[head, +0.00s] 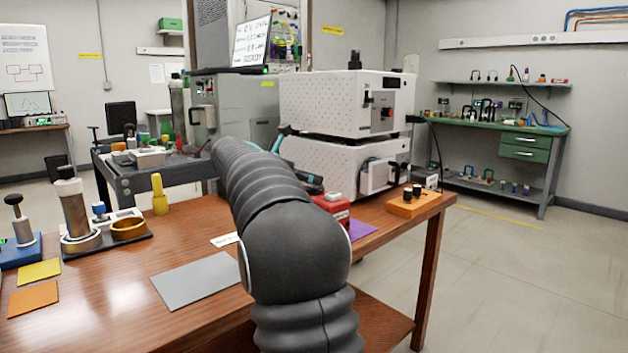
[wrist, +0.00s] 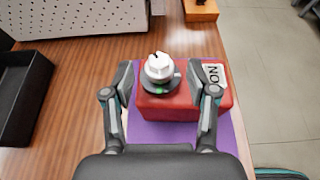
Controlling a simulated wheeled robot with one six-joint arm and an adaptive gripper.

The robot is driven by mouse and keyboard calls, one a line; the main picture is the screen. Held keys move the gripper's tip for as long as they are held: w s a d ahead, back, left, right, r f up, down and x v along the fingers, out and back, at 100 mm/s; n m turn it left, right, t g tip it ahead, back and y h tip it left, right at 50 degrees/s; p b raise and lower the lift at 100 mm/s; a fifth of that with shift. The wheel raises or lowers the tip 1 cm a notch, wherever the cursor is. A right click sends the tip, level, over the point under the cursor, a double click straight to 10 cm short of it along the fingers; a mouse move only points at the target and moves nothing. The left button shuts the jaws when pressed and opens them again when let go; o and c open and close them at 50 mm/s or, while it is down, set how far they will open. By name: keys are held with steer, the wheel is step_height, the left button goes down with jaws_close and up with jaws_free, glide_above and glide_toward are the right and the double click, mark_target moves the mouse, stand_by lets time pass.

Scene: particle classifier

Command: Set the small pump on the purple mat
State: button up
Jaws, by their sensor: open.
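The small pump, a red box with a white knob on a grey round base and a white label (wrist: 183,105), sits over the purple mat (wrist: 175,136) in the wrist view. Purple shows in front of the box and along its left side. My gripper (wrist: 163,84) is open, with one finger on each side of the knob. I cannot tell whether the fingers touch the pump. In the head view my arm hides the gripper; part of the red pump (head: 334,206) and a corner of the purple mat (head: 363,230) show beside it.
An orange block with black knobs (head: 414,205) stands near the table's right edge. A white perforated machine (head: 345,165) is behind. A grey mat (head: 195,281) lies bare left of my arm. A black tray (wrist: 20,110) is at the left in the wrist view.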

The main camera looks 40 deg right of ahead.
steer(key=v, duration=0.8)
steer(key=shift+a+r+p, duration=0.2)
steer(key=shift+a+p, duration=0.1)
steer(key=shift+a, duration=0.05)
steer(key=s+a+f+m+t+y, duration=0.1)
steer(key=s+a+f+m+y, duration=0.3)
steer(key=s+a, duration=0.5)
steer(key=s+a+f+m+t+y, duration=0.2)
steer(key=s+a+f+m+y, duration=0.3)
steer(key=s+a+f+m, duration=0.3)
steer(key=s+a+f+m+t+y, duration=0.1)
steer(key=s+a+f+m+y, duration=0.3)
steer(key=s, duration=1)
steer(key=a+f+m, duration=0.3)
steer(key=a+f, duration=0.2)
steer(key=f, duration=0.2)
steer(key=shift+s+a+f+y, duration=0.25)
steer(key=shift+s+a+y, duration=0.05)
